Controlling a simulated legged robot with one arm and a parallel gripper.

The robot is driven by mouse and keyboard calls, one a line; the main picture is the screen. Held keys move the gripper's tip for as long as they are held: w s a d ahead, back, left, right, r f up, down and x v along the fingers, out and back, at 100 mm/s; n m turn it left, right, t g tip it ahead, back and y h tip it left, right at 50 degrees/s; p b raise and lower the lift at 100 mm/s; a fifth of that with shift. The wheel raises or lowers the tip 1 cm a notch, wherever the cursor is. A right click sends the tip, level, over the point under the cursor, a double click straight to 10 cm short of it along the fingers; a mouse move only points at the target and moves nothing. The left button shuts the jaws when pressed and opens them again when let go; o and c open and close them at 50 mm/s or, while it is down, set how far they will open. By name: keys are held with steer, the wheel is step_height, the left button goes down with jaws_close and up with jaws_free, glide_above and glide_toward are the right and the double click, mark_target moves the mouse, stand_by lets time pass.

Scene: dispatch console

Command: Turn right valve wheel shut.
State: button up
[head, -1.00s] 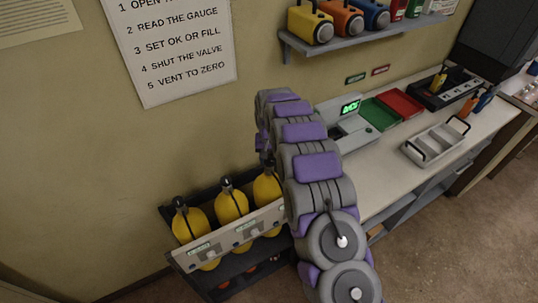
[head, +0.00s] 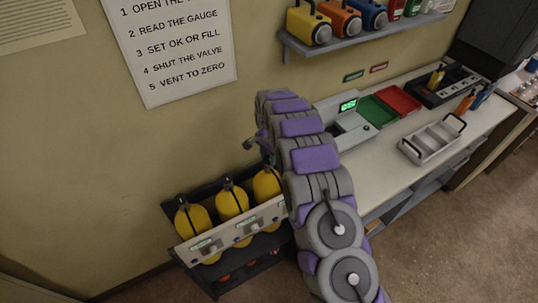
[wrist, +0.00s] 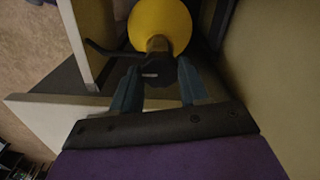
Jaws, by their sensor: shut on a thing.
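Three yellow cylinders with dark valves stand in a row in a dark rack (head: 204,285) behind a pale front panel. The right cylinder (head: 266,185) is beside my arm; its top is close under my gripper, which my arm mostly hides in the head view. In the wrist view my gripper (wrist: 157,88) has its two fingers on either side of the dark valve wheel (wrist: 156,70), shut on it. A brass-coloured neck joins the wheel to the yellow cylinder (wrist: 160,25). The wheel's far side is hard to make out.
The left cylinder (head: 193,220) and middle cylinder (head: 232,203) stand close by. The wall is just behind the rack. A bench with a lit gauge box (head: 348,106), green tray (head: 378,111), red tray (head: 400,99) and grey caddy (head: 433,142) lies to the right.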

mark_target(268, 158)
steer(key=shift+w+a+r+m, duration=0.1)
steer(key=shift+m, duration=0.3)
steer(key=o, duration=1.1)
steer(key=shift+a, duration=0.1)
steer(key=shift+c, duration=0.2)
steer(key=shift+r, duration=0.35)
step_height(268, 158, up, 16)
steer(key=shift+r+p, duration=0.15)
steer(key=shift+p, duration=0.3)
